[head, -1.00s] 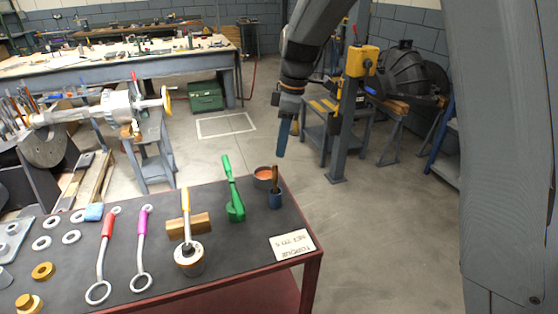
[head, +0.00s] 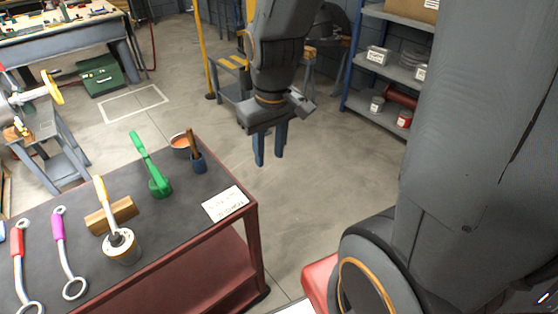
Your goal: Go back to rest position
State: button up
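My gripper (head: 270,150) hangs in the upper middle of the head view, pointing down over the open floor. Its two blue fingers are apart with nothing between them. It is clear of the table, to the right of and beyond its far right corner. My arm rises above it and leaves the top of the picture.
A shelf unit (head: 400,70) stands at the back right. Floor between is clear.

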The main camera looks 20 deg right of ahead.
jog(key=shift+s+d+f+m, duration=0.2)
jog(key=shift+s+m, duration=0.15)
jog(key=shift+s, duration=0.2)
jog(key=shift+s+d+f+m, duration=0.2)
jog(key=shift+s+m, duration=0.1)
jog(key=shift+s, duration=0.3)
jog(key=shift+s+d+f+m, duration=0.2)
jog(key=shift+s+m, duration=0.15)
jog(key=shift+s, duration=0.2)
